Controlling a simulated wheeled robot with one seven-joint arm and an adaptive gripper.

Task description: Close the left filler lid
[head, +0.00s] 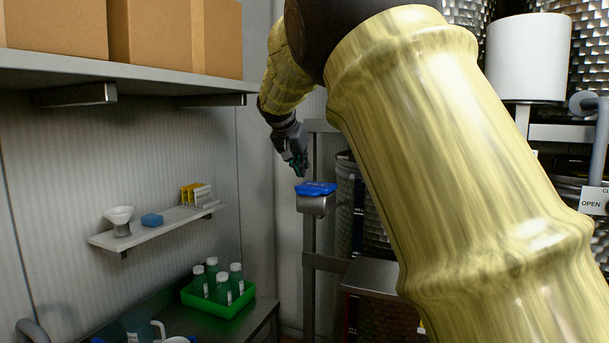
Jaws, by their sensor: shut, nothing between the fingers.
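A small steel filler box (313,206) is fixed near an upright metal post, in the middle of the head view. A blue lid (317,188) lies on top of it and looks flat or nearly flat; whether it is fully seated cannot be told. My gripper (299,168) is shut and empty, pointing down just above and slightly left of the blue lid, seemingly a little apart from it. My arm crosses the right of the view and hides anything behind it, including any second filler.
A grey shelf (120,66) with cardboard boxes juts out at upper left. A small white shelf (165,228) holds a funnel and a blue sponge. A green tray (220,304) of bottles stands on the counter below. Ribbed steel tanks stand behind my arm.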

